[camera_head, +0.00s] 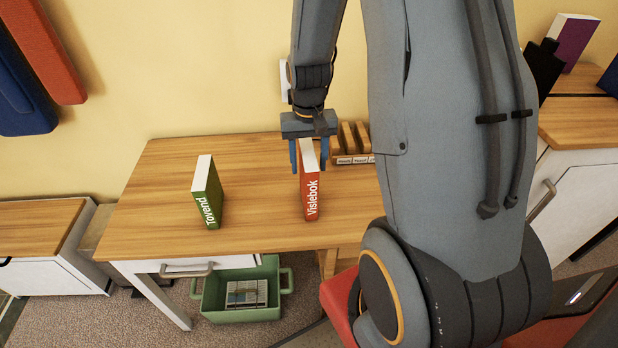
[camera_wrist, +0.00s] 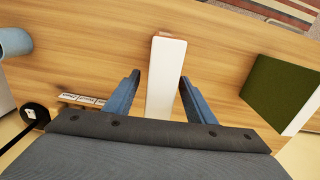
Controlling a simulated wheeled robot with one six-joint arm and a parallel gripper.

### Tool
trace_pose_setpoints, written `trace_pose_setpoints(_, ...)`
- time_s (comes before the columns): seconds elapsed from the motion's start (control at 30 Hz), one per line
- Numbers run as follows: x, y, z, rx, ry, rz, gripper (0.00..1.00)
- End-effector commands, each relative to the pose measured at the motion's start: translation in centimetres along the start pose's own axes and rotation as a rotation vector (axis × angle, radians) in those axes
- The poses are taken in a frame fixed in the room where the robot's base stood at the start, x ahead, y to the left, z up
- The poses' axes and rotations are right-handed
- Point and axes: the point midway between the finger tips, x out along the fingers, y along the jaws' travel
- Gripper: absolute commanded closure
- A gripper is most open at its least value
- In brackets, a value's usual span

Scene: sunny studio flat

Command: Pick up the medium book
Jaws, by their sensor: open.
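Two books stand upright on the wooden desk (camera_head: 255,235). The green book (camera_head: 208,195), lettered "Tovend", is on the left. The red book (camera_head: 310,190), lettered "Vislebok", is to its right. My gripper (camera_head: 309,160) is open above the red book, with one blue finger on each side of its top. In the wrist view, the red book's white page edge (camera_wrist: 166,75) runs between the two open fingers (camera_wrist: 158,88), with gaps on both sides. The green book (camera_wrist: 277,92) lies off to the right there. I cannot tell which book is the medium one.
A wooden organiser (camera_head: 352,140) with small labels stands close behind and right of the red book. A green crate (camera_head: 240,308) is under the desk. A purple book (camera_head: 573,42) stands on the right cabinet. The desk is clear between the two books.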

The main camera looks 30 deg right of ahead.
Motion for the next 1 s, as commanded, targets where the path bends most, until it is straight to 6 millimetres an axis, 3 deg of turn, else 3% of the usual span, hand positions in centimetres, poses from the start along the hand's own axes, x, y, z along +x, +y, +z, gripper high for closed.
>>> trace_pose_setpoints(0.13,1.14,-0.06,0.09,-0.001,-0.001,0.000,0.50)
trace_pose_setpoints(0.43,1.39,-0.11,0.03,-0.002,0.001,0.000,0.50)
trace_pose_setpoints(0.73,1.38,-0.11,0.04,-0.002,0.000,0.000,1.00)
trace_pose_setpoints(1.0,1.37,-0.11,0.04,-0.002,0.000,0.000,1.00)
